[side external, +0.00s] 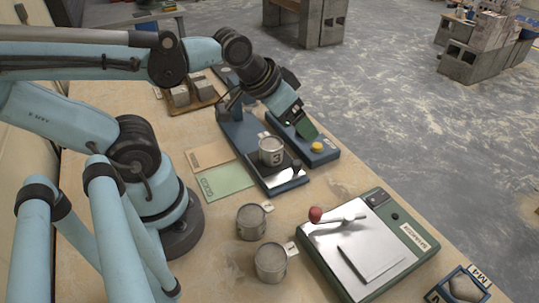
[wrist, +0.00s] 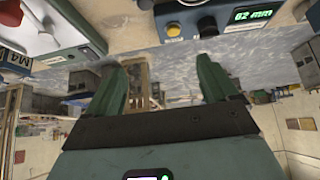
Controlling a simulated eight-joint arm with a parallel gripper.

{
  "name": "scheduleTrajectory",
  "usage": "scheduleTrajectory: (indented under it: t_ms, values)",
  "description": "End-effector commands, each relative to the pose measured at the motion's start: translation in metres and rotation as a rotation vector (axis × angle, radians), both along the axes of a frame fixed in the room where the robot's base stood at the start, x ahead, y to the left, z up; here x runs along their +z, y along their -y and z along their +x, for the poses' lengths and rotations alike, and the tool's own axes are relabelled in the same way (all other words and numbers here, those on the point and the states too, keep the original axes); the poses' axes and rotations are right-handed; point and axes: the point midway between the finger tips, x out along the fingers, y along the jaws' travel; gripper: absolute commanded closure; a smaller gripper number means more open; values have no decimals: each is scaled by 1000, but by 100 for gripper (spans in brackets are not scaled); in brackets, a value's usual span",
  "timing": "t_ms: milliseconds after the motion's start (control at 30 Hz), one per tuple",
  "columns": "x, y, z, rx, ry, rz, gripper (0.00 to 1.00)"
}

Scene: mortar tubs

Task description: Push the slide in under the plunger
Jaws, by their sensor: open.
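The blue plunger device (side external: 236,128) stands on the bench. The slide (side external: 288,180) sticks out of its near end, with a dark knob (side external: 296,166) beside the tub. A grey tub marked 3 (side external: 271,151) stands upright on the slide. The plunger is not clearly visible; my arm covers that area. My gripper (side external: 306,129) is above and right of tub 3 in the side view, over the blue console with the yellow button (side external: 317,147). In the wrist view my gripper (wrist: 168,66) has its green fingers apart, with nothing between them. A readout there shows 62 mm (wrist: 253,15).
Tubs 2 (side external: 251,223) and 1 (side external: 270,263) stand nearer the camera. A green-based metal plate with a red-knobbed handle (side external: 316,214) lies to the right. Green (side external: 225,183) and tan (side external: 210,156) mats lie left of the device. Blocks (side external: 190,95) sit behind.

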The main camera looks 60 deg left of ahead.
Motion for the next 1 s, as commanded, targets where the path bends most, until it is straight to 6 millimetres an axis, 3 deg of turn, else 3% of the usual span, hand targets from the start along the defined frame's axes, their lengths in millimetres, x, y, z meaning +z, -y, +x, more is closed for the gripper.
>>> scheduleTrajectory:
  t_ms: [33, 167, 367, 700, 1000]
  values:
    - [0, 0, 0, 0, 0, 0, 16]
    - [1, 0, 1, 27, -26, -19, 36]
    - [7, 3, 5, 240, -221, -140, 64]
    - [15, 8, 11, 690, -548, -242, 64]
    - [6, 9, 11, 763, -591, -243, 64]
